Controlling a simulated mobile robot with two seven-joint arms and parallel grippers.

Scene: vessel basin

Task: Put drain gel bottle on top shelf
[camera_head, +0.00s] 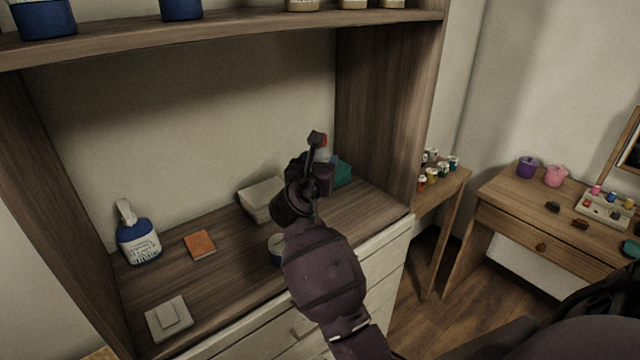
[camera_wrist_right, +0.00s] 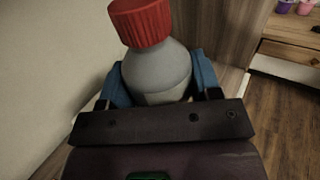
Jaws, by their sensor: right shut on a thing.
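My right gripper (camera_head: 315,145) is above the back right of the cabinet's counter. It is shut on a bottle with a red cap (camera_wrist_right: 142,22) and a grey-white body (camera_wrist_right: 158,75), which I take for the drain gel bottle; no label can be read. In the head view the bottle (camera_head: 323,153) is mostly hidden behind the gripper. In the right wrist view it stands between blue finger pads. The upper shelf (camera_head: 240,38) runs across the top of the head view, above the gripper. My left gripper is not in view.
The shelf holds blue containers (camera_head: 45,18) at left and pale jars (camera_head: 303,4) at right, with bare board between. A side panel (camera_head: 380,115) stands right.

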